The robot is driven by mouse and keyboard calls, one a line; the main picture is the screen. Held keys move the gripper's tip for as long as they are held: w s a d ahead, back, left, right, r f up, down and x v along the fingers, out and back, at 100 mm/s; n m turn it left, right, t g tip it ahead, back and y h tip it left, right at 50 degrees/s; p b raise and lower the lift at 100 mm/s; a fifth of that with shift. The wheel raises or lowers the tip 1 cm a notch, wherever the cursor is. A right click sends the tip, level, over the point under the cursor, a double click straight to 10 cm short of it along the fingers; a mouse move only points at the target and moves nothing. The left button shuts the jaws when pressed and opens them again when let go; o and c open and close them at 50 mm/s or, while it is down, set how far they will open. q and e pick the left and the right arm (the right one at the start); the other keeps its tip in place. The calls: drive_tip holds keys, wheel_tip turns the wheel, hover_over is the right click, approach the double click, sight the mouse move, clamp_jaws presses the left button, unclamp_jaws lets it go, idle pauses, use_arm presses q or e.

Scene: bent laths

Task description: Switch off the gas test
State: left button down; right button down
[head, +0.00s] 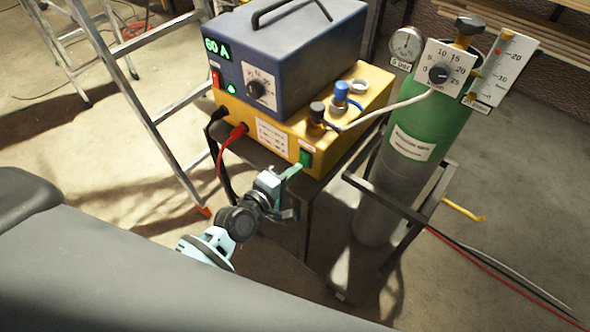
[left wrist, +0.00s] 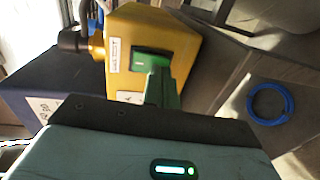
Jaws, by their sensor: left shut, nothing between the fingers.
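A green rocker switch (head: 306,157) sits in the front face of the yellow box (head: 350,120), near its right end. It also shows in the left wrist view (left wrist: 151,61), beside a small white label. My left gripper (head: 295,169) is shut and empty, with its green fingertips right at the switch. In the left wrist view the fingertips (left wrist: 159,78) overlap the switch's lower edge. I cannot tell whether they touch it. The switch's printed position is too small to read. My right gripper is not in view.
A blue power unit (head: 290,60) reading 60 A stands on the yellow box. A green gas cylinder (head: 430,125) with gauge, dial and flow tube stands right. Red and black cables hang from the box front. A ladder (head: 150,110) stands left. A blue ring (left wrist: 270,103) lies on the floor.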

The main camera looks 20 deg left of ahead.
use_arm(q)
drive_tip(key=shift+w+d, duration=0.15)
drive_tip(key=shift+w, duration=0.2)
drive_tip(key=shift+f, duration=0.1)
drive_tip(key=shift+w+f, duration=0.1)
drive_tip(key=shift+w, duration=0.1)
drive_tip(key=shift+s, duration=0.1)
